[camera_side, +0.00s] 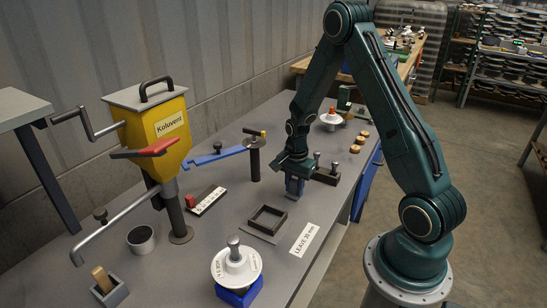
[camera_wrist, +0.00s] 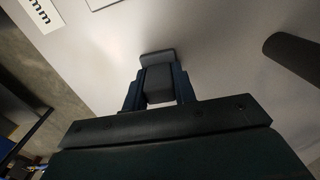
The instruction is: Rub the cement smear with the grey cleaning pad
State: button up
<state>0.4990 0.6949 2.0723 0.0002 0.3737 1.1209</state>
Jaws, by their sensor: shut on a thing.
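My gripper (camera_side: 294,188) points down at the bench, right of the blue-armed stand and behind the square frame. In the wrist view its two dark blue fingers (camera_wrist: 159,88) are shut on a grey block, the cleaning pad (camera_wrist: 157,62). The pad sits between the fingertips, at or just above the grey bench top; I cannot tell whether it touches. In the side view the pad is hard to make out beneath the fingers. I cannot pick out the cement smear in either view.
A square dark frame (camera_side: 252,218) and a "LEAVE 30 mm" label (camera_side: 304,239) lie nearby. A dark rack with pins (camera_side: 325,176) stands close right of the gripper. A yellow hopper (camera_side: 157,130) stands left.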

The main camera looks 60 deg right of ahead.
jog(key=shift+a, duration=1.25)
jog(key=shift+d, duration=3.1)
jog(key=shift+d+r, duration=0.1)
jog(key=shift+d, duration=0.2)
notch_tip(320, 180, up, 8)
jog(key=shift+a, duration=0.1)
